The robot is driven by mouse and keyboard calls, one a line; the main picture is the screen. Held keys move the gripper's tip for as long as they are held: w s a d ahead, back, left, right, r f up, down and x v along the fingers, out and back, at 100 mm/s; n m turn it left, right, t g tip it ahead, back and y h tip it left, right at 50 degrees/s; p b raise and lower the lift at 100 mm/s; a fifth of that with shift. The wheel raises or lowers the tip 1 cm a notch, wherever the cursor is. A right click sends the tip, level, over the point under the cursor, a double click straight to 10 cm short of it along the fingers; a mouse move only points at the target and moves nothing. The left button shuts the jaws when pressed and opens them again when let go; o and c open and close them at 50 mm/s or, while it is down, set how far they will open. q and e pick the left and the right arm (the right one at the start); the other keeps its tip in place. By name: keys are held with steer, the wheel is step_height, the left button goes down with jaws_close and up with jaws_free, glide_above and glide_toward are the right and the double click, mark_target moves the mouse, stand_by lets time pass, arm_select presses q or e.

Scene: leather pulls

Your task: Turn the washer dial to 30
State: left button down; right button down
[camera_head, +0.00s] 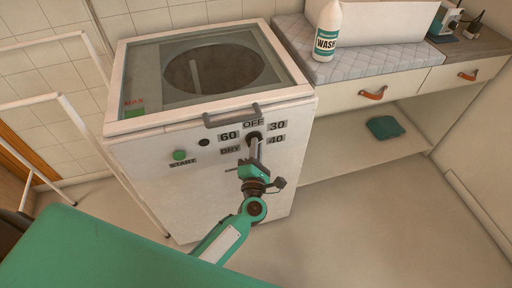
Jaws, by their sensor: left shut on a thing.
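The white washer (140,160) stands in the middle left, with a glass lid on top and a control face toward me. Its dark dial (253,136) sits among the labels OFF, 60, 30, DRY and 40. The 30 label (278,125) is at the dial's upper right. My left gripper (255,146) reaches up from below and is shut on the dial. The fingers cover much of the dial, so I cannot tell where it points. My right gripper is not in view.
A green START button (180,155) and a grey lid handle (231,115) are on the washer. A WASH bottle (327,32) stands on the quilted counter at right. Drawers with leather pulls (374,94) and a green cloth (385,127) are beyond. White rails stand left; the right floor is clear.

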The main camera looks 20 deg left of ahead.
arm_select(q)
steer(key=shift+d, duration=0.1)
steer(key=c, duration=1.5)
jaws_free()
steer(key=shift+o, duration=0.2)
